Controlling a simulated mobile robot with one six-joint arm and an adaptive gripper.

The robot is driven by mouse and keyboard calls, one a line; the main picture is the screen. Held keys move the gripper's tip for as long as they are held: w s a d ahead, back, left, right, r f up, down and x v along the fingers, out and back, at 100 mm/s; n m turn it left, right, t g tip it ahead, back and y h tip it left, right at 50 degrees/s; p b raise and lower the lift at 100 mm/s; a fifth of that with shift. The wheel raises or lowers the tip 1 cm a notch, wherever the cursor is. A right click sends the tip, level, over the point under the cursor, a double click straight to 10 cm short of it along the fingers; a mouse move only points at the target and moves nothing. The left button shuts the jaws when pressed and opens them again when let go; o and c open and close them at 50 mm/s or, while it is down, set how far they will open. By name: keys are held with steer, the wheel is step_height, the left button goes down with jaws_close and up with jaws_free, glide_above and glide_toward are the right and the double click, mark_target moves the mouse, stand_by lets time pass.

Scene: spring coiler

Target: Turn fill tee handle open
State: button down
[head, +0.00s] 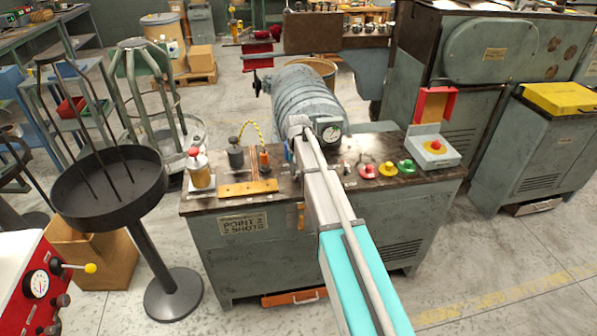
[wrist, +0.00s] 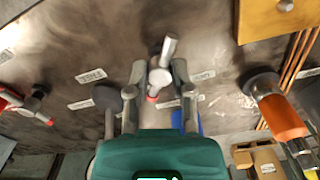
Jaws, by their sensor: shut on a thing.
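The bar slants up to the right in that view. I cannot read the small label plates (wrist: 91,76) beside the handle.
In the wrist view an orange handle (wrist: 282,116) is close on the right and a red lever (wrist: 25,108) on the left.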

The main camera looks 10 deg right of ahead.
steer(key=shift+w+m, duration=0.1)
steer(key=shift+m, duration=1)
steer(key=c, duration=0.5)
jaws_free()
